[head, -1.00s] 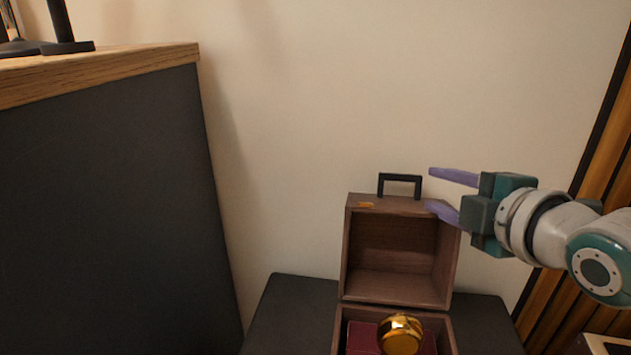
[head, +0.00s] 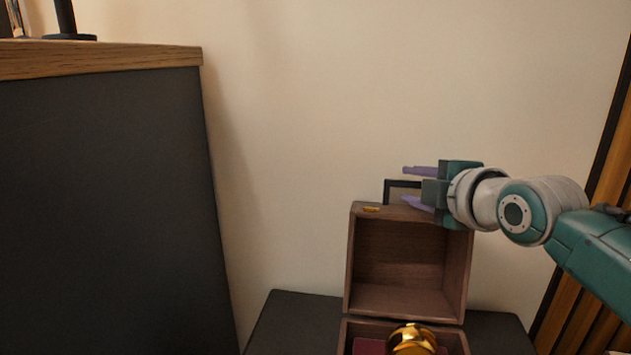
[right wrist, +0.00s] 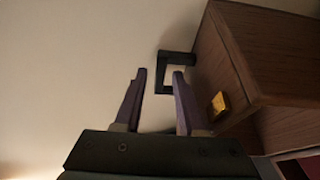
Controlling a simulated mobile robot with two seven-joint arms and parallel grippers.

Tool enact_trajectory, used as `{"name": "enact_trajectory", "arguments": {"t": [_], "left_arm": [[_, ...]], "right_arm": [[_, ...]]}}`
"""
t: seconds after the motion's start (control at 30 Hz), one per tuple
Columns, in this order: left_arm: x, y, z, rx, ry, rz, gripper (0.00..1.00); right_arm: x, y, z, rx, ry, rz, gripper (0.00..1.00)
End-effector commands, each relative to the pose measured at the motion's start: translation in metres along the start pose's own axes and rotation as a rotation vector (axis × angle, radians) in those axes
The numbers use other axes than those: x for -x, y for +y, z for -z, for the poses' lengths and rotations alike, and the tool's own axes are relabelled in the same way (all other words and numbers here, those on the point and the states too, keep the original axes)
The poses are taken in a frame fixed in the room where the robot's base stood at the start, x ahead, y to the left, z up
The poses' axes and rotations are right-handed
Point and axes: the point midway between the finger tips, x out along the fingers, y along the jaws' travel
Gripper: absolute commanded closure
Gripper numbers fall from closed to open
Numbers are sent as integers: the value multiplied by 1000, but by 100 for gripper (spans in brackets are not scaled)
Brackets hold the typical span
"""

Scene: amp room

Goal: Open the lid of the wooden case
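The wooden case stands with its lid (head: 404,267) swung up, the hollow inside facing me. A black handle (head: 388,190) sits on the lid's top edge, with a gold latch piece (head: 371,209) beside it. The case's lower part (head: 460,341) shows at the bottom, cut off by the picture edge. My right gripper (head: 411,185) is open at the handle and partly covers it. In the right wrist view, the fingers (right wrist: 159,80) are apart, with the handle (right wrist: 163,72) just beyond their tips. Nothing is seen between the fingers. My left gripper is out of view.
The case rests on a dark stand (head: 285,325). A gold round object (head: 412,340) and something red (head: 370,346) lie in the lower part. A tall dark cabinet with a wooden top (head: 100,62) stands at left. A plain wall is close behind.

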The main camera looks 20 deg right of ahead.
Motion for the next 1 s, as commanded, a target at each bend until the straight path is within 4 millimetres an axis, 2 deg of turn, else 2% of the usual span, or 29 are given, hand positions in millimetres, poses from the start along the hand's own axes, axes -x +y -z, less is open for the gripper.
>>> {"name": "enact_trajectory", "arguments": {"t": [0.03,0.33,1.0], "left_arm": [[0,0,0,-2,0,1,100],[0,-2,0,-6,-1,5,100],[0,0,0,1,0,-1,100]], "right_arm": [[0,0,0,0,0,0,67],[0,0,0,0,0,0,100],[0,0,0,0,0,0,100]]}}
